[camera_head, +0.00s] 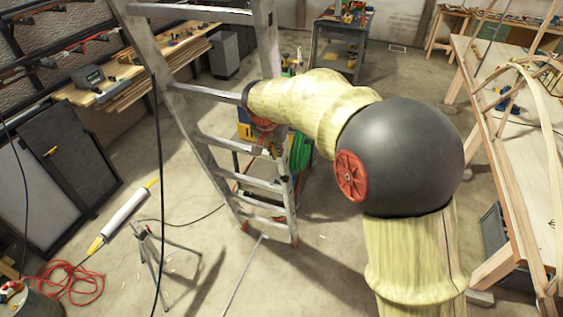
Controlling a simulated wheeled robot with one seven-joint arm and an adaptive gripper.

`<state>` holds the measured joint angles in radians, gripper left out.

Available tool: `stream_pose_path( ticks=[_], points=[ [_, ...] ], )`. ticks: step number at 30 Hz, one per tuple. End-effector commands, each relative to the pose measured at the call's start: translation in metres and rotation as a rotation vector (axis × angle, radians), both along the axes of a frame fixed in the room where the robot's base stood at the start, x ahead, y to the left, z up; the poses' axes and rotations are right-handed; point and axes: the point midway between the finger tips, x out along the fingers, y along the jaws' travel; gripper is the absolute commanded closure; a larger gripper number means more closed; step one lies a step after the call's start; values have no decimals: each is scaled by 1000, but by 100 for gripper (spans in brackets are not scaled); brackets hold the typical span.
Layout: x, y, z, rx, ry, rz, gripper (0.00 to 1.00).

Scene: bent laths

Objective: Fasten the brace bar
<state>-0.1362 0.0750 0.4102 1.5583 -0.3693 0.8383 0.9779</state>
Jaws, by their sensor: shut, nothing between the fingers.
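An aluminium ladder (190,125) stands tilted in the middle of the view. A thin grey bar (243,277) runs from near the ladder's foot down to the bottom edge of the picture; I cannot tell whether it is the brace bar or whether its upper end is attached. My arm, with yellowish sleeves and a dark ball joint, reaches from the lower right towards the ladder's right rail. Its far part passes behind the ladder, where a red joint disc shows. My gripper is not visible. No fastener can be made out.
A workbench (515,155) with bent laths (551,160) stands at the right. A work lamp on a stand (122,218), a red cable coil (70,284) and a hanging black cable (158,150) are at the left.

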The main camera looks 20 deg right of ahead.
Motion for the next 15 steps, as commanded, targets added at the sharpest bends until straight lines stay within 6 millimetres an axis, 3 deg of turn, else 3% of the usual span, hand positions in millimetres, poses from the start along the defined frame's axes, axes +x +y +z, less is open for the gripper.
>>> stream_pose_path(
  ticks=[5, 15],
  points=[
    [3, -3, -12, -1, 3, 0, 100],
    [21, -16, -64, -1, 3, 0, 100]
  ],
)
